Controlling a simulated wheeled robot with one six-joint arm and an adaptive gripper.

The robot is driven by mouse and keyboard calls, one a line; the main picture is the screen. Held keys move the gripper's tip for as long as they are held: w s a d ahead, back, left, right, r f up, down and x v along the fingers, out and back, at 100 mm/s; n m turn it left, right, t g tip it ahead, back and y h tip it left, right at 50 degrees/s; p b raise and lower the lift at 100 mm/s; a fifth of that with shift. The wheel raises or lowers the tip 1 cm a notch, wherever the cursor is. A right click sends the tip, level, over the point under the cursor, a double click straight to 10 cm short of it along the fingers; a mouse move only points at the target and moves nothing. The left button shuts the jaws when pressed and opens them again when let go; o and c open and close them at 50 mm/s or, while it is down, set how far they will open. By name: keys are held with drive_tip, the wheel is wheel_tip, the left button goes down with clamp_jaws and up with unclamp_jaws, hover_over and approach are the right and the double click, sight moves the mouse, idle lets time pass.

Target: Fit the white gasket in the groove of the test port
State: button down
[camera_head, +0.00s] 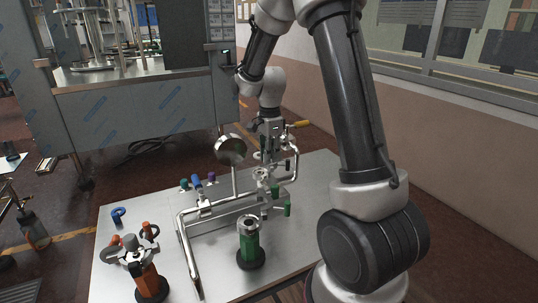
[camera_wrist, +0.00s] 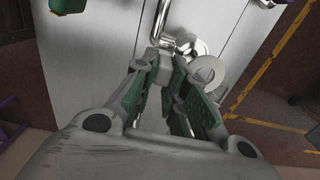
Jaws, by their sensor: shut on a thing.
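My gripper (camera_head: 270,138) is above the back of the bench, over the pipework. In the wrist view its two green-padded fingers (camera_wrist: 172,72) are shut, close together at the tips. The white gasket they hold is mostly hidden; I cannot make out its outline. A pale round piece (camera_wrist: 207,75) shows beside the right fingertip; I cannot tell whether it is the gasket or a fitting below. A metal flange fitting (camera_head: 262,173) on the pipework is under my gripper and looks like the test port. Its groove is too small to make out.
A round gauge (camera_head: 230,149) on a thin stem stands left of my gripper. A green post (camera_head: 249,243) with a metal ring top and an orange post (camera_head: 150,283) with clamps stand on the bench (camera_head: 300,255). A bent pipe (camera_head: 186,255) runs along the left.

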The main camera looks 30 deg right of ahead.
drive_tip(key=shift+f, duration=0.15)
drive_tip(key=shift+f, duration=2.1)
drive_tip(key=shift+f, duration=0.2)
drive_tip(key=shift+f, duration=0.45)
drive_tip(key=shift+f, duration=0.1)
drive_tip(key=shift+s+f, duration=0.1)
drive_tip(key=shift+f, duration=0.2)
drive_tip(key=c, duration=1.4)
unclamp_jaws()
drive_tip(key=shift+f, duration=0.15)
drive_tip(key=shift+o, duration=0.2)
